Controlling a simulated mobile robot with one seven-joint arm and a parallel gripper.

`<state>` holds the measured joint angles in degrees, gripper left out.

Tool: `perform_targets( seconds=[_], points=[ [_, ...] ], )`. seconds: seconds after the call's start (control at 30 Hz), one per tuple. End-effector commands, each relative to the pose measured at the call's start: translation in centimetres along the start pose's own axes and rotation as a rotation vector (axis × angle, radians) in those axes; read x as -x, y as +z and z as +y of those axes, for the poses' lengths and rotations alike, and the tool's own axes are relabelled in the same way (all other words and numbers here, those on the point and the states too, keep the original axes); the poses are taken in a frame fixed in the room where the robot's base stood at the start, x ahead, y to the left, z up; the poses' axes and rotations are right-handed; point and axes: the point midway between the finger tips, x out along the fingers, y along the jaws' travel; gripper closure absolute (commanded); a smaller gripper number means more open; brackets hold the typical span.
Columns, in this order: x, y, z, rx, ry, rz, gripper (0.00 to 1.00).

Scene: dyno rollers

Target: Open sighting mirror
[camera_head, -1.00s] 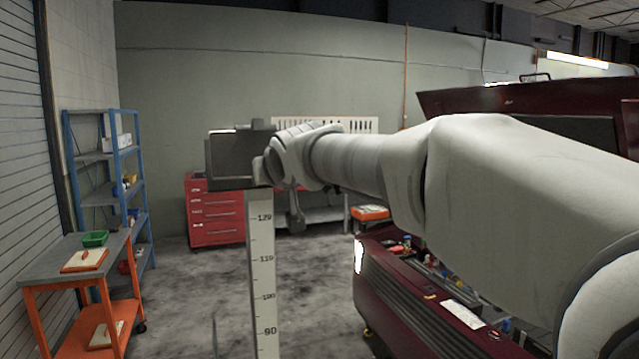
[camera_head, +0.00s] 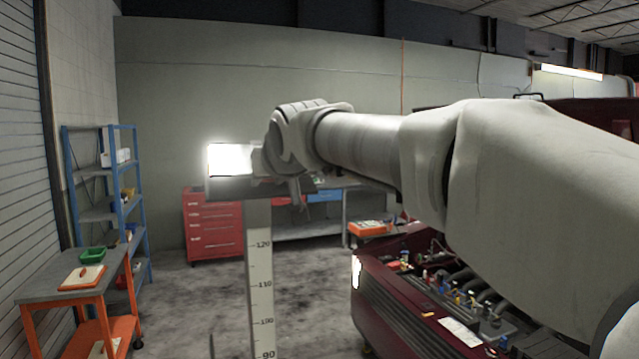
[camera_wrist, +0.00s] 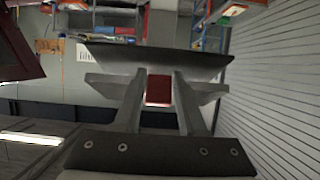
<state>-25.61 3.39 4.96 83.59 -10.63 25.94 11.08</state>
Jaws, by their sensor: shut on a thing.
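The sighting mirror seems to be the bright white panel (camera_head: 230,160) on top of a pale column with a printed scale (camera_head: 260,285); I cannot be sure. A dark flat plate (camera_head: 225,188) lies just below it. In the head view, my gripper is at the panel's right, its fingers mostly hidden by my wrist. In the wrist view, the fingers of my gripper (camera_wrist: 160,80) are close together with a small red piece (camera_wrist: 159,92) between them, which seems to be a tab. A wide dark plate (camera_wrist: 160,58) lies just beyond the fingertips.
A dark red car (camera_head: 410,320) with its engine bay open stands at the right, under my arm. An orange trolley (camera_head: 75,285) and blue shelf (camera_head: 125,200) stand at the left. A red drawer cabinet (camera_head: 213,225) is behind. The floor left of the column is clear.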

Motion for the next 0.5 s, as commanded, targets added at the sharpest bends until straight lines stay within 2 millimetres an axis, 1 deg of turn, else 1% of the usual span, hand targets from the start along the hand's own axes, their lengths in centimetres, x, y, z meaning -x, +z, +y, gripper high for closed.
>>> perform_targets(
  seconds=[0.03,0.47,0.5],
  points=[
    [0.42,-1.4,0.1,-0.001,-0.001,0.034,1.0],
    [0.45,-1.49,0.14,0.0,0.0,0.034,1.0],
    [0.46,-1.49,0.14,0.0,0.0,0.034,0.57]
  ],
)
